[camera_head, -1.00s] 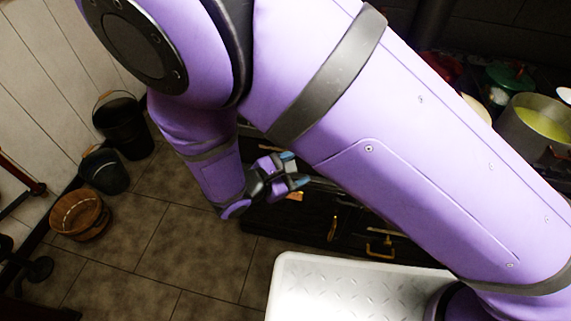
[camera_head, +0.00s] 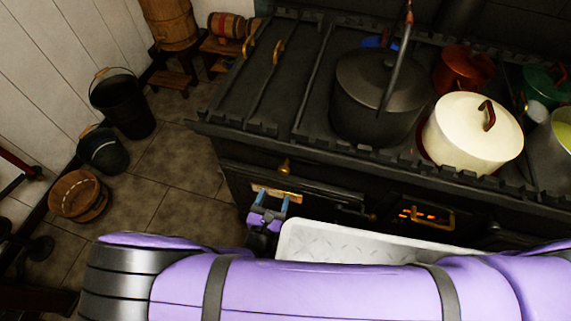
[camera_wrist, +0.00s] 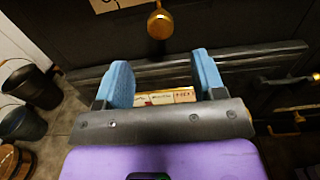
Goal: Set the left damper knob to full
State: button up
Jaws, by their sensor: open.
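A round brass knob (camera_head: 284,167) sits on the dark stove front, below the left part of the top. It looks like the left damper knob. It also shows in the wrist view (camera_wrist: 160,24), upper middle, beyond my fingertips and apart from them. My gripper (camera_head: 275,200) is open in front of the stove, a little below the knob; its two blue fingers stand apart in the wrist view (camera_wrist: 163,78). A small plate with markings (camera_wrist: 166,97) shows between the fingers; the markings are too small to read. I cannot tell the knob's setting.
A black pot (camera_head: 373,100) and a cream pot (camera_head: 472,132) stand on the stove top (camera_head: 265,85). A glowing grate (camera_head: 425,215) is to the right. Buckets (camera_head: 122,103) stand on the floor at left. My pale tray (camera_head: 350,243) is close to the stove front.

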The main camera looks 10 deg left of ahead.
aim_at(283, 174)
jog(key=w, duration=0.9)
jog(key=shift+w+d, duration=0.35)
jog(key=shift+d, duration=0.05)
